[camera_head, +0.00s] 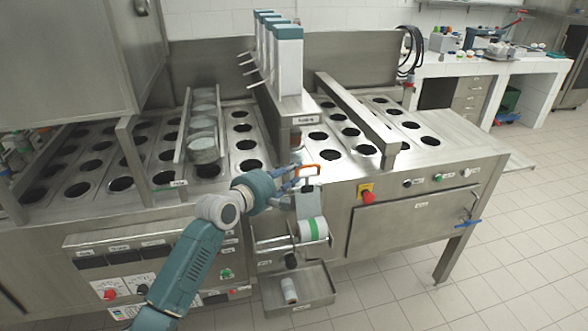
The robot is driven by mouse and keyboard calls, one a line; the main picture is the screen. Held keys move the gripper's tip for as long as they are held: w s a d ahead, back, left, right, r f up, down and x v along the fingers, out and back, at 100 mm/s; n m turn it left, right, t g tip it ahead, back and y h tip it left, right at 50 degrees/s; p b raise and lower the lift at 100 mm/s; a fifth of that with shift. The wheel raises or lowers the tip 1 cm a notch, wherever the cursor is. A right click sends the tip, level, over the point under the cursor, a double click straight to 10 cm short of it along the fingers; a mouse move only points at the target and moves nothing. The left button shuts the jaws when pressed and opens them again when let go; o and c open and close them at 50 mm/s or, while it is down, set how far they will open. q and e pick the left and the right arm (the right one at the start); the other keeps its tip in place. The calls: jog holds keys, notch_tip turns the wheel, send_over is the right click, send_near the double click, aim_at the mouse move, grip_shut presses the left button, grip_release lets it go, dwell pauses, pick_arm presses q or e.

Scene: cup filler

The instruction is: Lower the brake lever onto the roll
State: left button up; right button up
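The roll (313,230), white with a green band, sits on the front of the steel machine. Just above it stands a grey upright plate (308,201) topped by an orange loop handle (312,168), which looks like the brake lever in a raised position. My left arm reaches in from the bottom left. My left gripper (291,181) is at the left side of the orange handle, above the roll. Its fingers are small and overlap the handle, so I cannot tell whether they touch or grip it. My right gripper is not in view.
A steel tray (318,304) with a small cylinder (289,290) juts out below the roll. A red stop button (368,197) on a yellow plate is to the right. Tall dispensers (287,60) rise behind the handle. The tiled floor (400,300) at right is clear.

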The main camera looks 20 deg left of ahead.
pick_arm(q)
jog(key=shift+x, duration=1.1)
grip_shut()
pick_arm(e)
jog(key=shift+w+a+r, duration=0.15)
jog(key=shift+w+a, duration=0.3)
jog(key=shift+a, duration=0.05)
pick_arm(q)
jog(key=shift+f, duration=0.1)
